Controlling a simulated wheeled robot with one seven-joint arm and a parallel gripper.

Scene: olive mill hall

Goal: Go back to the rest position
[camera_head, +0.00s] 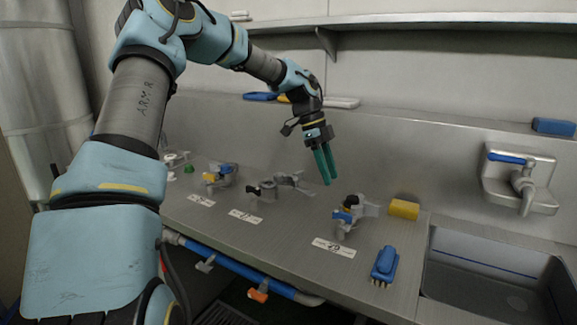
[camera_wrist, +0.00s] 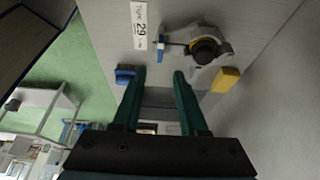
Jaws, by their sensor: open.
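My gripper (camera_head: 325,163) has two green fingers and hangs above the steel counter (camera_head: 290,235), pointing down. In the wrist view my gripper (camera_wrist: 160,78) has its fingers apart with nothing between them. It is clear of the counter. Below it and to its right in the head view stands a grey valve fitting (camera_head: 352,212) with blue and black parts, behind a label reading 29 (camera_head: 334,247). The fitting also shows in the wrist view (camera_wrist: 212,42).
A yellow block (camera_head: 404,208) and a blue brush (camera_head: 384,264) lie near the sink (camera_head: 490,285) at the right. More fittings (camera_head: 282,186) stand along the counter to the left. A wall tap (camera_head: 522,180) and a shelf (camera_head: 430,22) are on the back wall.

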